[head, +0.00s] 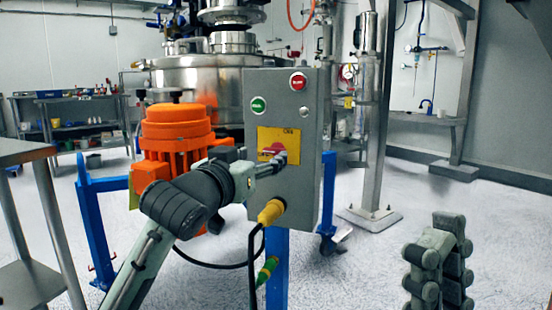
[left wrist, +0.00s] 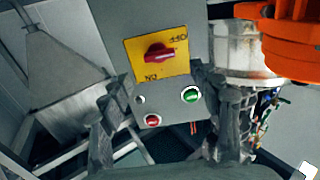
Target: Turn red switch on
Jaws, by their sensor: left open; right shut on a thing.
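The red switch (head: 278,149) sits on a yellow plate (head: 290,137) on the front of a grey control box (head: 262,88). My left gripper (head: 280,160) is open, its fingers just in front of the switch's lower part. In the left wrist view the box appears upside down, with the red switch (left wrist: 157,53) lying roughly level between the ON and OFF marks. The left gripper's fingers (left wrist: 158,82) stand apart on either side; I cannot tell if they touch. My right gripper (head: 440,262) is shut at the lower right; what it holds cannot be made out.
The box also carries a green button (head: 258,105) and a red button (head: 298,81). A yellow plug (head: 271,212) with a cable hangs below. An orange motor (head: 177,130) and blue frame stand behind my left arm. A metal table (head: 22,152) is at left. Floor at right is clear.

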